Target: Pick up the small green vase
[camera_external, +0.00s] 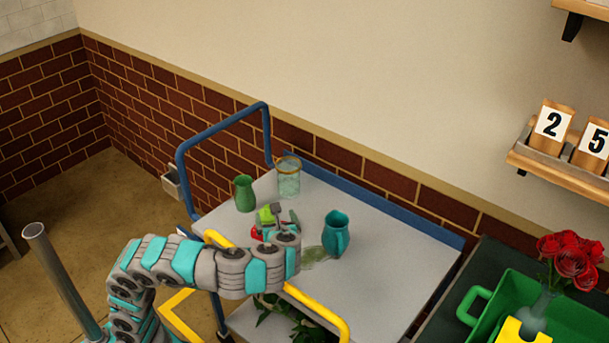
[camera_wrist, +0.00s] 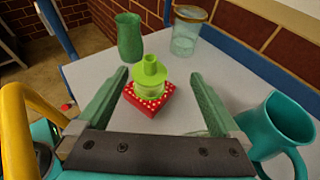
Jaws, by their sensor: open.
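A small lime-green vase-like piece (camera_wrist: 150,75), with a narrow neck and a wide collar, stands upright on a red box with white dots (camera_wrist: 151,100). In the external view the lime-green piece (camera_external: 264,214) is partly hidden by my gripper (camera_external: 283,213). A taller, darker green vase (camera_wrist: 129,38) stands behind it to the left; it also shows in the external view (camera_external: 244,194). My gripper (camera_wrist: 160,74) is open and empty. In the wrist view its fingers lie left and right of the lime-green piece, with visible space on both sides.
A glass jar with a tan rim (camera_external: 288,179) stands at the back of the white cart top (camera_external: 385,262). A teal pitcher (camera_external: 335,235) stands to the right, close to my right finger in the wrist view. Blue and yellow rails (camera_external: 330,316) edge the cart.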

